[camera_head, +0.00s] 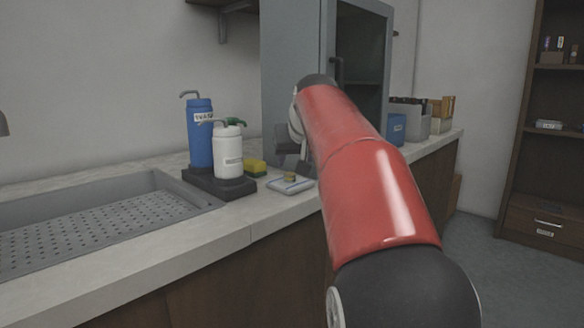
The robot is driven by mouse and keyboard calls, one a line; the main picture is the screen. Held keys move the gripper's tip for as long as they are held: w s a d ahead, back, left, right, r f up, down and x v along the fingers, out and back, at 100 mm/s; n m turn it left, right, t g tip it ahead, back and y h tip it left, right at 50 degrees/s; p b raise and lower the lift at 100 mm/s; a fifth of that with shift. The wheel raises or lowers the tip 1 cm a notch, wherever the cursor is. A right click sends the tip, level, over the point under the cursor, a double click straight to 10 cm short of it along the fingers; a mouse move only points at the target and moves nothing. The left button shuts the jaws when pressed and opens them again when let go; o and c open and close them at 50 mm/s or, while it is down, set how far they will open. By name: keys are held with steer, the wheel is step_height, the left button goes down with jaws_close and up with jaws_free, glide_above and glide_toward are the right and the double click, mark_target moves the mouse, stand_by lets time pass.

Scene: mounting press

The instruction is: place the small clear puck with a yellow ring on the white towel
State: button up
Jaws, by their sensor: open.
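The white towel (281,187) lies folded near the front edge of the counter, right of the bottles. A small yellowish piece (290,177) rests on top of it and looks like the puck with the yellow ring; it is too small to make out clear material. My gripper (289,160) is just above and behind the towel, pointing down, partly hidden by my red arm. It is open, and the small piece appears apart from its fingers, though the exact gap is hard to tell.
A blue bottle (200,135) and a white pump bottle (228,153) stand on a dark tray (199,185) left of the towel. A yellow-green sponge (255,167) lies between. A sink (160,182) is at left. A grey cabinet (285,65) stands behind; a blue box (396,129) is farther right.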

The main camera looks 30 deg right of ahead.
steer(key=v, duration=0.5)
steer(key=s+a+f+n+g, duration=0.1)
steer(key=s+a+f, duration=0.4)
steer(key=s+f, duration=0.4)
steer(key=s+a+f+n+g+y, duration=0.1)
steer(key=s+a+f, duration=0.4)
steer(key=s+f, duration=0.4)
steer(key=s+a+f+g+y, duration=0.1)
steer(key=s+a+f, duration=0.5)
steer(key=f, duration=0.5)
steer(key=s, duration=0.2)
steer(key=shift+s+n+g, duration=0.3)
steer(key=shift+s+n, duration=0.1)
